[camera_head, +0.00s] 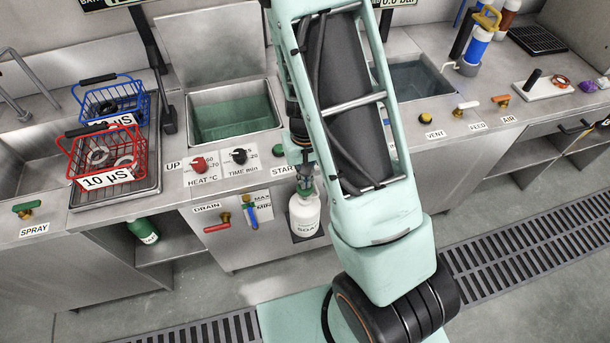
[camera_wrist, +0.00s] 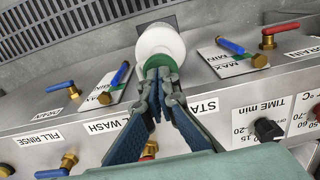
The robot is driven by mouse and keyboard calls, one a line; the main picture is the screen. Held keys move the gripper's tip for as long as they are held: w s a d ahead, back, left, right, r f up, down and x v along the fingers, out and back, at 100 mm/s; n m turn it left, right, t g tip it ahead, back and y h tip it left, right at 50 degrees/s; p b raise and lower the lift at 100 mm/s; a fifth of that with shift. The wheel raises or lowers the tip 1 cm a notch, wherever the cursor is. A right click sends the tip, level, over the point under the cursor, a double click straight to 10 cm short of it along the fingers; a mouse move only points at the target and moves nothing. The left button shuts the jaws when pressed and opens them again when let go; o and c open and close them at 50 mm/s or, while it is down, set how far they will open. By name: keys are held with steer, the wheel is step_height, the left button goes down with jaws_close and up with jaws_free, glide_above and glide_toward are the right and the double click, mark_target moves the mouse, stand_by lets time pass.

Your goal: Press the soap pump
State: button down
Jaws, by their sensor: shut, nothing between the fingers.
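The soap pump is a white bottle (camera_head: 305,217) with a green collar, held at the front of the steel counter below the START label. In the wrist view the white bottle (camera_wrist: 160,40) is seen from above, with its green top partly hidden behind my fingers. My gripper (camera_head: 304,178) is shut and empty, directly above the bottle's top. In the wrist view the closed fingertips of my gripper (camera_wrist: 158,73) overlap the green top. I cannot tell whether they touch the pump head or how far it is pressed down.
A red drain handle (camera_head: 217,228) and a blue-handled valve (camera_head: 250,210) sit left of the bottle. Red knob (camera_head: 199,165) and black knob (camera_head: 239,156) are on the panel above. A red basket (camera_head: 105,155) and blue basket (camera_head: 110,100) stand at left.

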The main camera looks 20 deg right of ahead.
step_height(320, 180, down, 3)
steer(key=b, duration=0.3)
steer(key=shift+r, duration=0.1)
stand_by(0.4)
steer(key=shift+r+p, duration=0.5)
step_height(320, 180, up, 13)
steer(key=p, duration=0.2)
stand_by(0.8)
